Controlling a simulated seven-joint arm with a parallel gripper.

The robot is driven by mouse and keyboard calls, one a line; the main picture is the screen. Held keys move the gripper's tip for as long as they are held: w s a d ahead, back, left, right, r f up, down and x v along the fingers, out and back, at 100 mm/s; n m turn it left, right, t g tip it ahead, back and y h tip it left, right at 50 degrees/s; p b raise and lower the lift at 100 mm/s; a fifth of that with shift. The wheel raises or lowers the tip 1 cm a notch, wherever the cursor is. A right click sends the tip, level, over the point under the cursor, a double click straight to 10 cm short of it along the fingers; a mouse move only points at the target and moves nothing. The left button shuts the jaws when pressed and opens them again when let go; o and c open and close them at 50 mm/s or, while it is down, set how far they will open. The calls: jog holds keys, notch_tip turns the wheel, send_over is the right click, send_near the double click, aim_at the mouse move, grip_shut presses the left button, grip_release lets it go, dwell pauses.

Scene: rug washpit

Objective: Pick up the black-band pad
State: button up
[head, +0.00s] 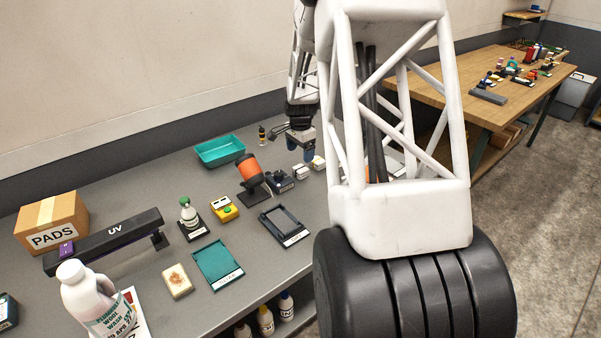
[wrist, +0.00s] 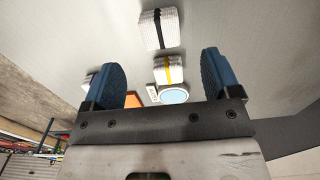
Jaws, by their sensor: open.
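The black-band pad (wrist: 152,38) is a white stack with a dark band, at the top middle of the wrist view. A white pad with a yellow band (wrist: 162,76) is just below it there. My gripper (wrist: 160,62) is open, its blue fingers spread wide with nothing between them that I see held. In the head view my gripper (head: 305,148) hangs over the back of the grey bench. Two small white pads, one (head: 300,173) left of the other (head: 318,162), lie close below it; their bands are too small to tell apart there.
A teal tray (head: 219,151), an orange device (head: 249,169) and a small dark bottle (head: 262,135) stand nearby. A black frame tray (head: 285,226) lies in front. My white arm link hides the bench's right part. Open bench shows behind the teal mat (head: 218,264).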

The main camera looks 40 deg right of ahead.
aim_at(301, 168)
jog(key=shift+f, duration=1.25)
jog(key=shift+f, duration=0.1)
jog(key=shift+d+f, duration=0.1)
jog(key=shift+f, duration=2.4)
jog(key=shift+c, duration=0.2)
jog(key=c, duration=1)
